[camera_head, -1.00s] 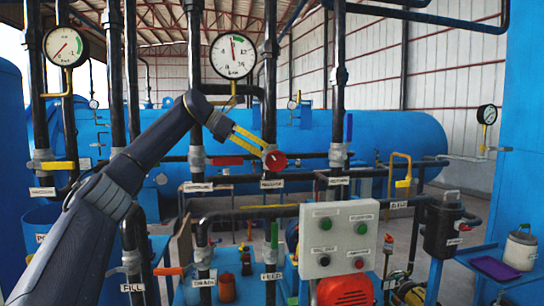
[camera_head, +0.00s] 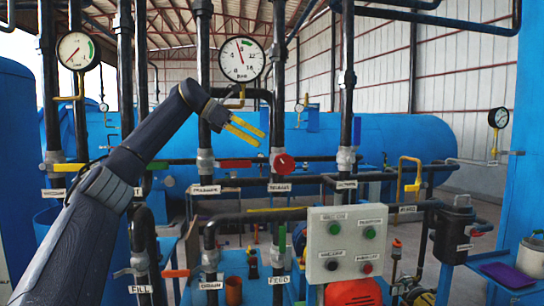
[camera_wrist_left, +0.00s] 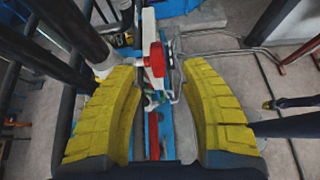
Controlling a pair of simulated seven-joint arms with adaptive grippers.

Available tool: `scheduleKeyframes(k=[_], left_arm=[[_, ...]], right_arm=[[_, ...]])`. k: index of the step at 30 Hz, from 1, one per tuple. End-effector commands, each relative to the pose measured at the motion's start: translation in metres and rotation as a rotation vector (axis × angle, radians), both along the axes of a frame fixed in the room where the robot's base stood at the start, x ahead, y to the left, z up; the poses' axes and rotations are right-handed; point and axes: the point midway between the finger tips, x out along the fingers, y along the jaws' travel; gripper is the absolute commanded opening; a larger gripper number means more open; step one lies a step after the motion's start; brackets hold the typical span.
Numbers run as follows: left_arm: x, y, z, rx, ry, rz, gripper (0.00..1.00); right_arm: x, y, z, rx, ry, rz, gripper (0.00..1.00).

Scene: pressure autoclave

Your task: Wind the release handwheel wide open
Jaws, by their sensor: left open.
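The release handwheel (camera_head: 284,164) is a small red wheel on a black vertical pipe, above a small label (camera_head: 279,187). My left gripper (camera_head: 261,140) has yellow fingers and is open and empty. In the head view its fingertips are just up and left of the wheel, with a small gap in the picture. In the left wrist view the spread fingers (camera_wrist_left: 160,95) frame a red part (camera_wrist_left: 156,58) beside a white part; I cannot tell whether it is the handwheel. My right gripper is not in view.
A round pressure gauge (camera_head: 241,60) is above the gripper, its needle slightly left of upright. A red lever (camera_head: 234,163) is left of the wheel. A grey button box (camera_head: 345,243) stands below right. Black pipes surround the wheel.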

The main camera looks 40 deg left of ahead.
Motion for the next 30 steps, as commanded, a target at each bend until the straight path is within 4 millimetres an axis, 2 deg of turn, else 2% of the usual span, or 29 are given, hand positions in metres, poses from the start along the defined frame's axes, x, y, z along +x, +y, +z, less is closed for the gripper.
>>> scheduleKeyframes(k=[3, 7, 11, 15, 21, 26, 30], left_arm=[[0.009, -0.012, 0.009, 0.054, 0.018, 0.013, 0.44], [0.015, -0.012, 0.002, 0.157, 0.101, 0.044, 0.44], [0.012, 0.0, -0.011, 0.283, 0.212, 0.074, 0.44], [-0.001, 0.021, -0.024, 0.392, 0.335, 0.094, 0.44], [-0.018, 0.041, -0.044, 0.438, 0.448, 0.07, 0.44], [-0.023, 0.035, -0.044, 0.44, 0.45, 0.024, 0.44], [-0.016, 0.028, -0.044, 0.444, 0.444, 0.014, 0.44]], right_arm=[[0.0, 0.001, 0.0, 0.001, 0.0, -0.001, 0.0], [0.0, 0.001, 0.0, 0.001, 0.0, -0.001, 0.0], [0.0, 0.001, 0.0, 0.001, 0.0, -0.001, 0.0], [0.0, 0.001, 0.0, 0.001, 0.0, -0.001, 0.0], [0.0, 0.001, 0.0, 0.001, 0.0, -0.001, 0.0], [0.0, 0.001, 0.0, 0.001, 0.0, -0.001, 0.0], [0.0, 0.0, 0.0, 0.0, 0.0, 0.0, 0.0]])
